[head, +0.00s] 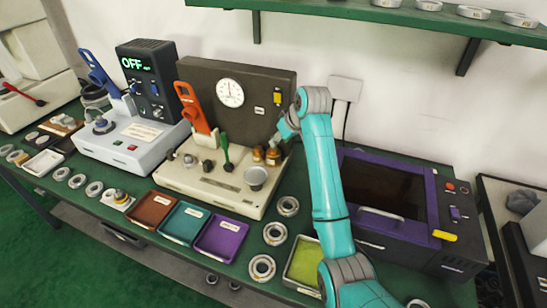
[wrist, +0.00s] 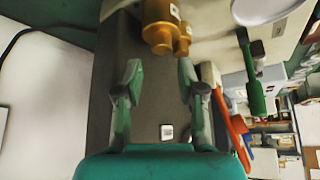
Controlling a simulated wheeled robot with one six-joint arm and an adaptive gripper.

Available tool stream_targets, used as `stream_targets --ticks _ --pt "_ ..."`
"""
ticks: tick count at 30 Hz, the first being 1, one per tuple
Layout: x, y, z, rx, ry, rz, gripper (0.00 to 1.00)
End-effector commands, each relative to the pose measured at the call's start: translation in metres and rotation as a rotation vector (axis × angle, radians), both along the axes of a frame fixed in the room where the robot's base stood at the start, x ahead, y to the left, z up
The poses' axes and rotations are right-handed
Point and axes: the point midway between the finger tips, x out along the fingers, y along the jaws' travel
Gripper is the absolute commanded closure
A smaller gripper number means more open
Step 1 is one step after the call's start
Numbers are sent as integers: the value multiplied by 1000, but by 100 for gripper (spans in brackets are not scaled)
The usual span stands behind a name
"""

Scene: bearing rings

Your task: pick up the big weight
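The big weight (head: 273,156) is a brass cylinder with a knob, on the right end of the cream tester's base. In the wrist view the big weight (wrist: 158,28) is at the top, just beyond and between my fingertips. The small brass weight (head: 258,154) stands close beside it; it also shows in the wrist view (wrist: 184,40). My gripper (head: 284,134) is just above and behind the weights in the head view. In the wrist view my gripper (wrist: 159,72) has its fingers spread wide with nothing between them.
The tester's dark back panel (head: 217,78) with a dial (head: 230,93) rises behind. A metal pan (head: 255,177), a green lever (head: 226,153) and an orange lever (head: 193,108) stand nearby. A purple-framed machine (head: 390,200) is right of my arm. Colored trays and bearing rings lie in front.

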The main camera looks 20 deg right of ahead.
Motion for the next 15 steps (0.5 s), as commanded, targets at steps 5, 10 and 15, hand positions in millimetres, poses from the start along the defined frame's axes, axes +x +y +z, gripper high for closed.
stream_targets --ticks 5,10,15 --pt "5 2 -9 -1 0 0 61" --pt "15 8 -29 -1 2 0 61" --pt "25 12 -45 -2 0 0 61"
